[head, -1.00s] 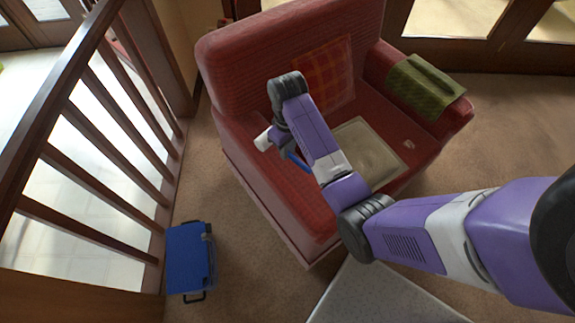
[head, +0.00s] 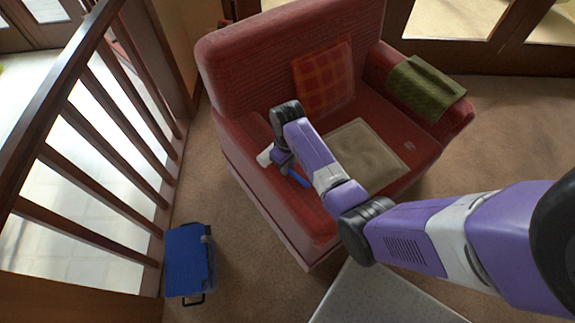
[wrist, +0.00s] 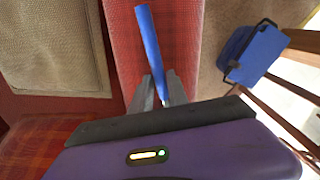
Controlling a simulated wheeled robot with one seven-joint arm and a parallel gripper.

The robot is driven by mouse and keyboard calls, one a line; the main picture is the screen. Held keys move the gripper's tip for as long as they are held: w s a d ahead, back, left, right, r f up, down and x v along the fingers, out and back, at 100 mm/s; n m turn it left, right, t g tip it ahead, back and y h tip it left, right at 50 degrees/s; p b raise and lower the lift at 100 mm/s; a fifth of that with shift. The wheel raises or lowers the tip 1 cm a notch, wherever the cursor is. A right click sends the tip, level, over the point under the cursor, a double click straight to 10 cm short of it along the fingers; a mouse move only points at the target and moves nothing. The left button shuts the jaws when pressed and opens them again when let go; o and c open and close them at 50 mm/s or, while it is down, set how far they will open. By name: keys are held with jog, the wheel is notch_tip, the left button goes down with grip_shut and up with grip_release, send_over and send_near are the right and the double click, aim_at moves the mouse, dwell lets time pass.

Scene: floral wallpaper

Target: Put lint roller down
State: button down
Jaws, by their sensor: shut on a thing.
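The lint roller has a blue handle (wrist: 150,40) that sticks out from between my fingers in the wrist view. In the head view its blue part (head: 298,179) and a white end (head: 265,158) show on either side of my gripper (head: 284,166). My gripper, also in the wrist view (wrist: 161,88), is shut on the roller. It is over the left arm (head: 285,205) of the red armchair. I cannot tell whether the roller touches the armchair.
A beige cushion (head: 365,153) lies on the seat, a plaid cushion (head: 323,80) leans on the backrest, and a green cloth (head: 425,87) covers the right arm. A blue box (head: 187,260) stands on the floor near the wooden railing (head: 95,190).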

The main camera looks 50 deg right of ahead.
jog(key=shift+f, duration=0.2)
jog(key=c, duration=1.3)
grip_release()
jog(key=shift+r, duration=0.1)
